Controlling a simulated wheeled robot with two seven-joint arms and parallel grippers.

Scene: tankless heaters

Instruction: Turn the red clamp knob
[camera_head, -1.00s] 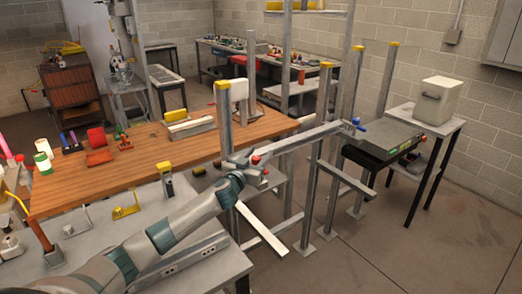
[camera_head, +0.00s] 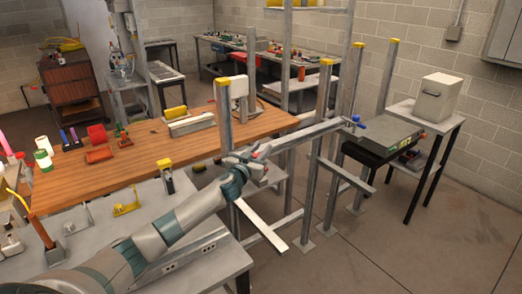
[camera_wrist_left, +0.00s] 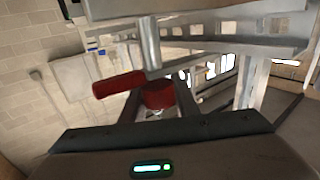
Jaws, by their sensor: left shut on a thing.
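The red clamp knob (camera_wrist_left: 158,96) sits between the two dark fingers of my left gripper (camera_wrist_left: 157,108) in the left wrist view. A red handle bar (camera_wrist_left: 118,84) sticks out to its left, and a metal rod (camera_wrist_left: 150,45) rises above it. In the head view my left gripper (camera_head: 254,154) is at the near end of a metal rail, beside an upright post, and largely covers the knob. The gripper is shut on the knob. My right gripper is in neither view.
A grey rail (camera_head: 305,134) runs right to a blue clamp knob (camera_head: 354,119). Yellow-capped posts (camera_head: 324,90) stand around it. A wooden bench top (camera_head: 110,170) lies left. A side table with a white box (camera_head: 437,97) stands right. Floor at the front right is clear.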

